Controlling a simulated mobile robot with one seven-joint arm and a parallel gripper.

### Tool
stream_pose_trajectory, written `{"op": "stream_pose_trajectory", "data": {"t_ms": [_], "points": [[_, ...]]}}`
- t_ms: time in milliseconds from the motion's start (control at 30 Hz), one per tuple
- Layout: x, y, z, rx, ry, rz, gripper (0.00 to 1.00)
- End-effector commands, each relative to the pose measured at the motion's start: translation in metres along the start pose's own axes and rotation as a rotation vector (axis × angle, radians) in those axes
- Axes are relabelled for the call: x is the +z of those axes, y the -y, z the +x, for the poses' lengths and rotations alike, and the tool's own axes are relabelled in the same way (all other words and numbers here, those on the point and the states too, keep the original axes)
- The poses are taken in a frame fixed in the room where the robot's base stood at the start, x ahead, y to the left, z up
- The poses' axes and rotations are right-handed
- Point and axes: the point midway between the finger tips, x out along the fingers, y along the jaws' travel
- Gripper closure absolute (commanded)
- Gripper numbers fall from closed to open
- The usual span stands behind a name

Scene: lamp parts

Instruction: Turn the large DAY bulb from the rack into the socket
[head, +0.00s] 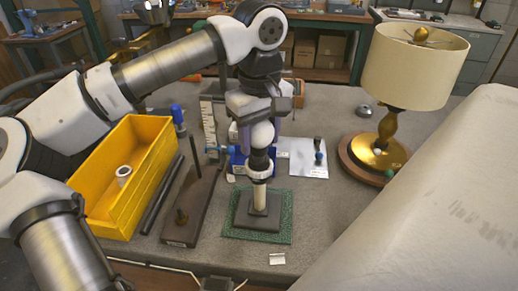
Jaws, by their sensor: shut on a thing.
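My gripper (260,112) comes down from above at the middle of the table and is shut on the large bulb. The bulb (263,135) is white and rounded, and hangs upright below the gripper. Directly under it is a dark socket (260,160) with a white ring, on top of a pale post with a square dark base (257,215). The bulb and socket line up from this view. I cannot tell whether the bulb's thread is in the socket or how deep. No lettering on the bulb is legible. The fingertips are small and partly hidden.
The stand rests on a green mat (284,238). To the left are a dark board (197,205) with upright pegs and a yellow bin (112,212) holding a white ring. A lamp (415,65) stands at the right. A pale surface (430,210) fills the lower right.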

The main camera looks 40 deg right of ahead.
Motion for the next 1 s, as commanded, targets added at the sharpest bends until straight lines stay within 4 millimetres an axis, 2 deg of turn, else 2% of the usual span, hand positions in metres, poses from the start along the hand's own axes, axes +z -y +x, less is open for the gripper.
{"op": "stream_pose_trajectory", "data": {"t_ms": [1000], "points": [[0.0000,-0.0001,0.0098,0.000,0.001,0.000,0.67]]}}
